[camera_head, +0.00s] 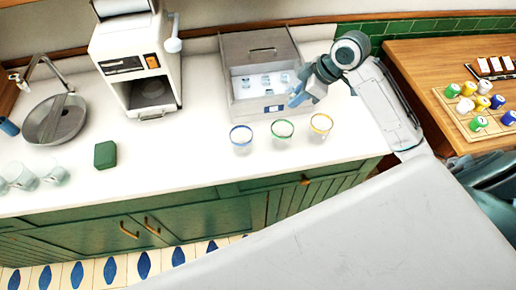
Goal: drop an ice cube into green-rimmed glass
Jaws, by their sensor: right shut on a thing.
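The green-rimmed glass (282,131) stands on the white counter, in the middle of a row of three glasses. The blue-rimmed glass (241,138) is to its left and the yellow-rimmed glass (320,126) to its right. Behind them is an open grey ice bin (240,112) with several pale ice cubes (265,81) inside. My right gripper (297,98) is over the bin's right front part, behind the row of glasses. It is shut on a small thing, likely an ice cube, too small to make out. My left gripper is not in view.
A white machine (136,62) stands left of the bin. A sink (54,121), a green block (105,154) and several clear glasses (22,176) are farther left. A wooden table (420,62) with a board of coloured pieces is at the right.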

